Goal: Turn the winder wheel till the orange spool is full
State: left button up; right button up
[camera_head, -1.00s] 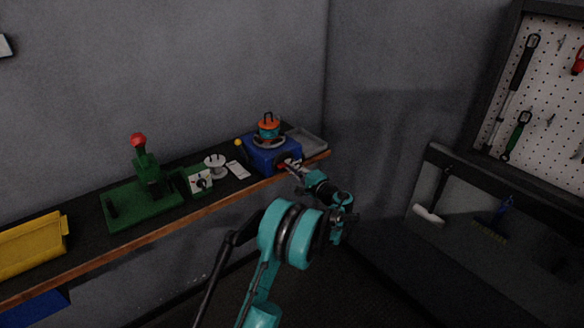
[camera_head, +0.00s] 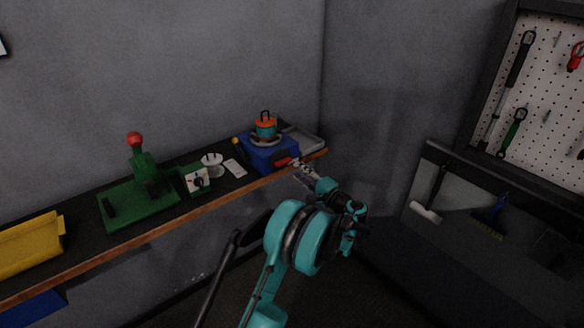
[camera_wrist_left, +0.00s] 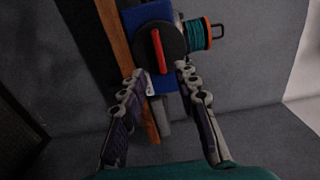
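The blue winder (camera_head: 268,155) stands on the bench near its right end. The orange spool (camera_head: 265,121) sits upright on top, with teal winding below its orange upper flange; it also shows in the left wrist view (camera_wrist_left: 208,33). The dark round winder wheel (camera_wrist_left: 171,46) with a red bar-like handle (camera_wrist_left: 159,52) faces my left gripper (camera_wrist_left: 157,78). That gripper is open and empty. Its fingertips lie either side of the handle in the wrist picture; contact cannot be told. In the head view, the left gripper (camera_head: 299,168) is just in front of the winder. My right gripper is out of view.
A green press (camera_head: 140,190) with a red knob, a small dial box (camera_head: 196,179), a white spool-like part (camera_head: 212,164) and a yellow bin (camera_head: 30,246) stand left along the bench. A grey tray (camera_head: 302,140) is behind the winder. Walls close the corner.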

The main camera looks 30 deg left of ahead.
pick_arm(q)
jog(key=v, duration=0.5)
jog(key=shift+s+d, duration=0.2)
jog(key=shift+d, duration=0.15)
dwell(1.1)
